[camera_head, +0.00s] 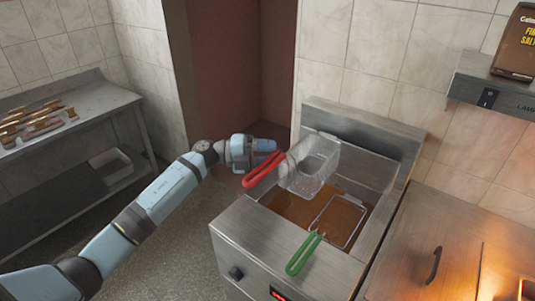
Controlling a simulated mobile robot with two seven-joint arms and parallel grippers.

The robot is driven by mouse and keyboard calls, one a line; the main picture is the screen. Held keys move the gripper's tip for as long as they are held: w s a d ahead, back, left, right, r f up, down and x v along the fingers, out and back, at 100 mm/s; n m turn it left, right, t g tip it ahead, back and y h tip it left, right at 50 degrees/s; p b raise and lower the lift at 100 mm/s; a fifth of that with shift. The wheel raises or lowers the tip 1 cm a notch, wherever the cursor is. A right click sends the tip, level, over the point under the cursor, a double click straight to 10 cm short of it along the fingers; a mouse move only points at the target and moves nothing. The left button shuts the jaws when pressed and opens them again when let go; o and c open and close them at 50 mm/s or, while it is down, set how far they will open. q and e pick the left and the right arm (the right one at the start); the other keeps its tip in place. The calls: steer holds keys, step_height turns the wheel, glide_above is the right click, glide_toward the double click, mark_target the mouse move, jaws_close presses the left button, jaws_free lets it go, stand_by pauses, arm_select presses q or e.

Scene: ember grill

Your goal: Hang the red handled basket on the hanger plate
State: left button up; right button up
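The red handled basket (315,165) is a wire mesh basket held in the air over the left part of the fryer, its red handle (262,170) pointing left and down. My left gripper (276,158) is at the handle and appears shut on it; the handle partly hides the fingers. My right gripper is not in view.
A second basket with a green handle (302,255) sits in the brown oil (300,208) of the fryer (250,238). A steel griddle lid with a dark handle (434,265) and a glowing grill are at right. A steel shelf table (90,100) stands at left.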

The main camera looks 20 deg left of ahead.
arm_select(q)
steer(key=b+v, duration=0.3)
steer(key=v, duration=1.1)
steer(key=s+d+f+n+t+y+p, duration=0.1)
steer(key=s+d+f+n+t+y, duration=0.1)
steer(key=s+d+f+n+t, duration=0.35)
steer(key=s+d+f+n+t+y+p, duration=0.25)
steer(key=f+n+t, duration=0.35)
steer(key=n, duration=0.4)
steer(key=s+d+f+n+g+y+p, duration=0.1)
steer(key=s+f+n+y, duration=0.4)
steer(key=s, duration=0.6)
steer(key=s+d+f+n+g+y, duration=0.4)
steer(key=s+f+n+g, duration=0.1)
steer(key=s+f+n, duration=0.4)
step_height(320, 180, down, 2)
steer(key=s, duration=0.2)
steer(key=shift+s+y+p, duration=0.35)
steer(key=shift+s, duration=0.05)
